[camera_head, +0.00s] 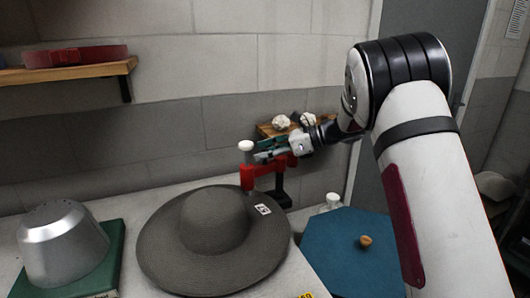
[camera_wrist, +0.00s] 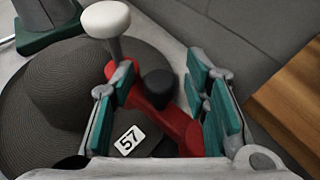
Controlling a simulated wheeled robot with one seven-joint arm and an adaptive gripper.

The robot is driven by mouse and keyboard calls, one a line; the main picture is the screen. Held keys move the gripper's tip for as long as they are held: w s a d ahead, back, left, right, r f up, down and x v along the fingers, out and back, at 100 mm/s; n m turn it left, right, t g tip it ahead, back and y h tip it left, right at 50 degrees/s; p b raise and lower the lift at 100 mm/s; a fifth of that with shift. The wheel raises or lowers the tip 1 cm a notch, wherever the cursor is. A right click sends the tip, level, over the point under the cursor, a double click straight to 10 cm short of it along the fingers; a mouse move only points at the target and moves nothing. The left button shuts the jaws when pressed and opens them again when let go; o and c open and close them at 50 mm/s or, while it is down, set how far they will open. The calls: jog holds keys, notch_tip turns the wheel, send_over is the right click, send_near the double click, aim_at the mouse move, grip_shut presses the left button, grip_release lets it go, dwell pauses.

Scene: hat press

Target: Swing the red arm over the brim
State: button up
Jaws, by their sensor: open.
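The red arm (camera_head: 272,168) stands on a dark post behind the hat, at its back right. A white knob (camera_head: 246,146) tops its left end, by the brim's back edge. The wide grey hat (camera_head: 213,222) lies with its crown up; its brim (camera_head: 165,255) carries a white tag. In the wrist view the red arm (camera_wrist: 180,125) runs between my fingers, with the white knob (camera_wrist: 106,19) beyond the left finger. My gripper (camera_head: 270,152) is open at the red arm; it also shows in the wrist view (camera_wrist: 160,95). I cannot tell whether the fingers touch it.
A metal hat block (camera_head: 62,245) on a green base stands at left. A blue board (camera_head: 350,262) with a small tan knob lies at right, near a white-capped item (camera_head: 332,201). A wooden shelf (camera_head: 70,73) and a small wooden ledge (camera_head: 270,130) are on the wall.

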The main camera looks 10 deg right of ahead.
jog(key=shift+a, duration=0.15)
jog(key=shift+c, duration=0.6)
grip_shut()
jog(key=shift+s+d+f+n+g+y+b, duration=0.1)
jog(key=shift+d+n+g+y+b, duration=0.15)
jog(key=shift+n+g, duration=0.25)
jog(key=shift+s+n+g, duration=0.25)
jog(key=shift+n+g, duration=0.15)
jog(key=shift+g, duration=0.1)
